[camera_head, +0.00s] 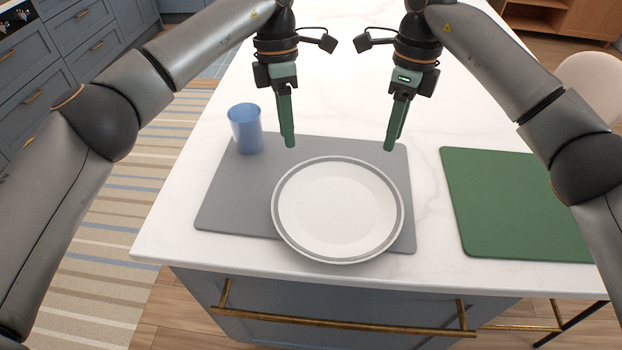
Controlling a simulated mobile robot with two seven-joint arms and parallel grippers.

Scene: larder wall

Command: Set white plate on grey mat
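The white plate (338,208) has a grey band near its rim. It appears to lie flat on the right part of the grey mat (235,190), and its near rim reaches past the mat's front edge in the picture. My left gripper (289,141) points down near the plate's far left rim. My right gripper (392,144) points down near its far right rim. Neither gripper holds the plate. The fingers of each gripper overlap from this angle, so their opening is unclear.
A blue cup (246,128) stands at the mat's far left corner, left of my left gripper. A green mat (515,205) lies bare to the right. The white counter (330,105) is clear behind the plate. A brass rail (340,322) runs along the counter's front.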

